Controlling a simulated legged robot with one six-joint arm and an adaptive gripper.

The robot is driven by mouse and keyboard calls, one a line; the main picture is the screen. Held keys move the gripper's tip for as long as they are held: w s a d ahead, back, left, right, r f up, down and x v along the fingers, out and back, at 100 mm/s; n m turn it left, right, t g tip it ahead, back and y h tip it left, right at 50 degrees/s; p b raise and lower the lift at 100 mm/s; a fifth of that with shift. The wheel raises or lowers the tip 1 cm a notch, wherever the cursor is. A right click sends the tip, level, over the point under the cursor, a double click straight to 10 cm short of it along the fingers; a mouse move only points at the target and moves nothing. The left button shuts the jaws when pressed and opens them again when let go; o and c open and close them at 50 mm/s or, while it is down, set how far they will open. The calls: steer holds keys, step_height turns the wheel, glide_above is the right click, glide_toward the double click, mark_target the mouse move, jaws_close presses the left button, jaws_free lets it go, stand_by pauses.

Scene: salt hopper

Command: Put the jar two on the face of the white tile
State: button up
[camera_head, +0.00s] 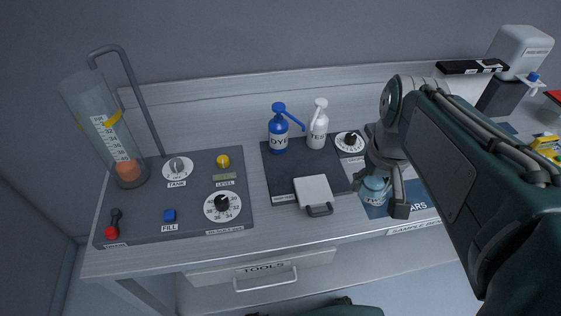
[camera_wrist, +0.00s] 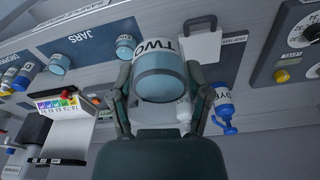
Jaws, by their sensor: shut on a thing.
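My gripper (camera_head: 379,197) is shut on jar two (camera_head: 374,187), a pale blue jar with a white label. In the wrist view the jar (camera_wrist: 160,83) sits between both fingers, its label reading TWO. The white tile (camera_head: 312,190) is a square plate with a grey handle, lying flat on the dark pad to the left of the jar in the head view. In the wrist view the tile (camera_wrist: 201,44) is beyond the jar, up and to the right, and its face is bare. The jar's height above the bench is hard to tell.
A blue DYE bottle (camera_head: 278,137) and a white bottle (camera_head: 318,124) stand behind the tile. Two other jars (camera_wrist: 125,47) (camera_wrist: 58,63) stand on or near the blue JARS mat (camera_wrist: 88,38). A control panel (camera_head: 190,225) with knobs is at left.

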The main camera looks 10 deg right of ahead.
steer(key=w+f, duration=0.3)
steer(key=w, duration=0.2)
glide_above(314, 186)
steer(key=s, duration=0.2)
steer(key=f, duration=0.5)
steer(key=shift+w+a+f, duration=0.25)
steer(key=shift+a+f, duration=0.05)
steer(key=shift+a, duration=0.1)
steer(key=shift+w+d+f, duration=0.3)
steer(key=shift+w+f, duration=0.1)
steer(key=shift+f, duration=0.15)
steer(key=f, duration=0.3)
steer(key=shift+w+d+f, duration=0.1)
steer(key=shift+w+d, duration=0.05)
steer(key=shift+d, duration=0.1)
steer(key=shift+a+f, duration=0.1)
steer(key=shift+a, duration=0.45)
steer(key=o, duration=1.2)
steer(key=shift+o, duration=0.5)
steer(key=shift+d, duration=0.4)
